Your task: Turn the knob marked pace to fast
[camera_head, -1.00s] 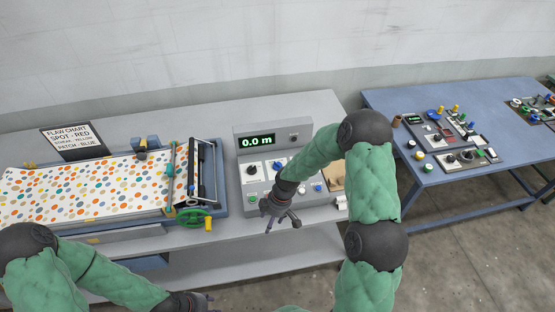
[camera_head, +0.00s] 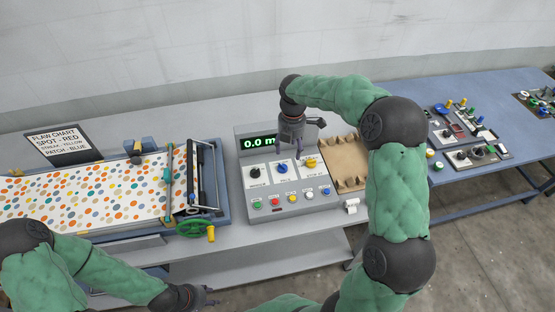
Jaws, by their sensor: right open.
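A grey control console (camera_head: 241,206) stands on the bench with a green display reading 0.0 m. Its upper row has a black knob (camera_head: 255,171), a blue knob (camera_head: 282,168) and a yellow knob (camera_head: 310,162) on white plates. The plate labels are too small to read, so I cannot tell which is marked pace. My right gripper (camera_head: 299,153) is open and points down above the upper row, between the blue and yellow knobs. I see no contact with a knob. My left gripper (camera_head: 208,297) is low at the bottom edge, away from the console; its jaw opening is unclear.
Several coloured buttons (camera_head: 292,197) line the console's lower row. A brown tray (camera_head: 347,160) lies to its right. A roller press (camera_head: 196,185) with spotted sheet and green handwheel (camera_head: 193,228) is at the left. A flaw chart (camera_head: 61,144) stands behind. A blue table (camera_head: 460,180) holds other panels.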

